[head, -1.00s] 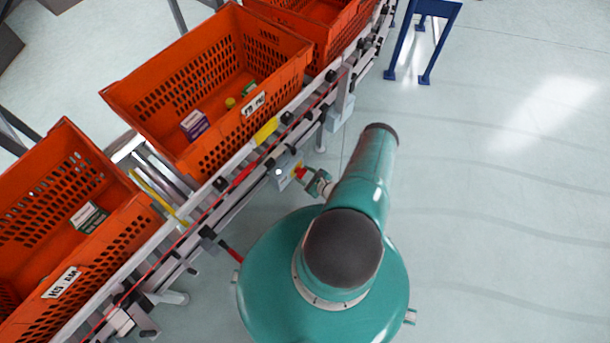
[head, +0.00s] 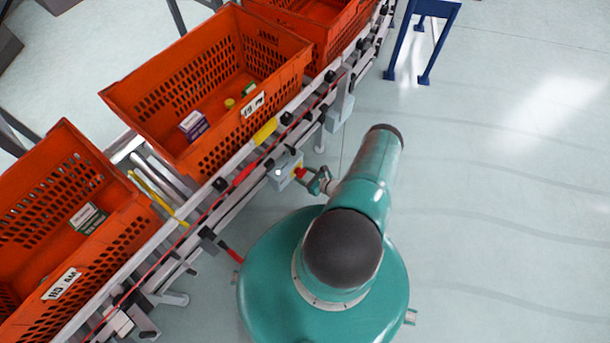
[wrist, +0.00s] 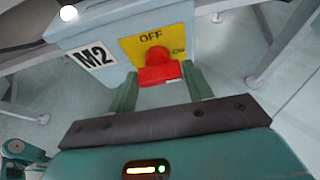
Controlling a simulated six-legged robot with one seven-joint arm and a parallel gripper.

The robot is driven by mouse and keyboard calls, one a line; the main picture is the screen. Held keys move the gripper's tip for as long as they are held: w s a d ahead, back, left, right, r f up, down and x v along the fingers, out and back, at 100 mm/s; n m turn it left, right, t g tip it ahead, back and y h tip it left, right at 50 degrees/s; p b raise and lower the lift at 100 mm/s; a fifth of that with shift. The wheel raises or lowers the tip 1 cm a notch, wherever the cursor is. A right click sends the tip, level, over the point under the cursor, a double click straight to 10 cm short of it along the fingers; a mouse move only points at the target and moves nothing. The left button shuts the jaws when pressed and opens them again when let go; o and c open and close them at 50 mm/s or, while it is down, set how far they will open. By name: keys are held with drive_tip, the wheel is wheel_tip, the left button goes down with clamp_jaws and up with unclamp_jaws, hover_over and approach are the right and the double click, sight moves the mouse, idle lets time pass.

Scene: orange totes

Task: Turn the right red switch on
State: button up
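The red switch (wrist: 158,66) sits on a yellow plate (wrist: 137,47) marked OFF at the top and ON at the right. The plate is on a grey box labelled M2 (wrist: 90,55). In the head view the red switch (head: 299,171) shows small on the box (head: 281,177) at the conveyor's side. My gripper (wrist: 163,84) is open, with one green finger left and one right of the red handle. I cannot tell whether the fingers touch it. In the head view my gripper (head: 312,179) is right beside the switch.
Orange totes (head: 150,100) stand along the conveyor (head: 225,205) at the left, with small boxes inside. A red bar (head: 231,252) sticks out near my base. A blue stand (head: 388,60) is at the top. The floor at the right is clear.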

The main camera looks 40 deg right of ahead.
drive_tip(key=o, duration=0.3)
drive_tip(key=shift+s, duration=0.1)
drive_tip(key=v, duration=1.3)
drive_tip(key=shift+s+d, duration=0.1)
drive_tip(key=shift+s, duration=0.2)
